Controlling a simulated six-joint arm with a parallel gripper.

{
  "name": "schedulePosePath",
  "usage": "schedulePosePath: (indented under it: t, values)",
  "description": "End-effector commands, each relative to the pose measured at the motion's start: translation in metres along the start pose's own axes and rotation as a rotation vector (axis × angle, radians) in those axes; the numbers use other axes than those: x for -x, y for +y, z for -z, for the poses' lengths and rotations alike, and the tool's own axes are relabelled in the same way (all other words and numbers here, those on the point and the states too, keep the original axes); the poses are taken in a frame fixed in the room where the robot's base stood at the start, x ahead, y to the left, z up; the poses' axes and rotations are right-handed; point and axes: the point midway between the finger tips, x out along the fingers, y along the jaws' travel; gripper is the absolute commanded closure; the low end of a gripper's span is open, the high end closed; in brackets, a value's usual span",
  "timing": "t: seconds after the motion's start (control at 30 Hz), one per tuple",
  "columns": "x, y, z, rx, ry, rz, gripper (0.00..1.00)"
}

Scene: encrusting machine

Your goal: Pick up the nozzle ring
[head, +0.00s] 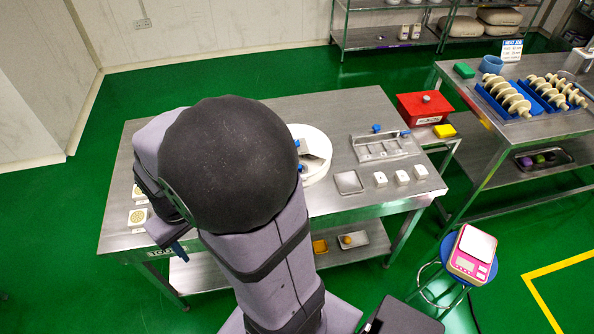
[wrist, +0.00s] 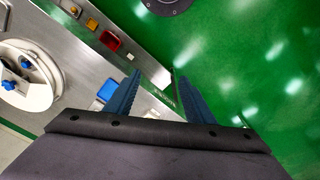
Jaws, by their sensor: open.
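I cannot pick out the nozzle ring for certain in either view. Two small white blocks with gold patterned round faces (head: 138,216) lie at the left end of the steel table, beside my arm. A white round unit (head: 318,168) with blue knobs stands mid-table, partly hidden behind my arm. It also shows at the left of the wrist view (wrist: 40,97). My gripper (wrist: 157,78) is open and empty, its two blue ridged fingers apart over the table edge and green floor. In the head view only a blue finger (head: 180,250) shows, near the table's front left.
A pink scale (head: 471,254) sits on a stool. A second table (head: 478,140) stands right.

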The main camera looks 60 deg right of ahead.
Motion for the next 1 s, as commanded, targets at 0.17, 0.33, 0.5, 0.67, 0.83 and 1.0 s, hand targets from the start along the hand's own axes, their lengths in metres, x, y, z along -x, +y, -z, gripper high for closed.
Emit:
schedulePosePath:
  t: [0.17,0.33,0.5,0.67,0.83,1.0]
  values:
    - [-0.040,0.091,0.065,-0.283,0.082,-0.039,0.51]
    - [-0.076,0.209,0.098,-0.555,0.168,-0.094,0.51]
    - [-0.106,0.317,0.093,-0.770,0.237,-0.152,0.51]
    - [-0.123,0.381,0.075,-0.894,0.278,-0.191,0.51]
    - [-0.128,0.407,0.066,-0.943,0.296,-0.208,0.51]
    - [-0.129,0.410,0.066,-0.947,0.297,-0.209,0.51]
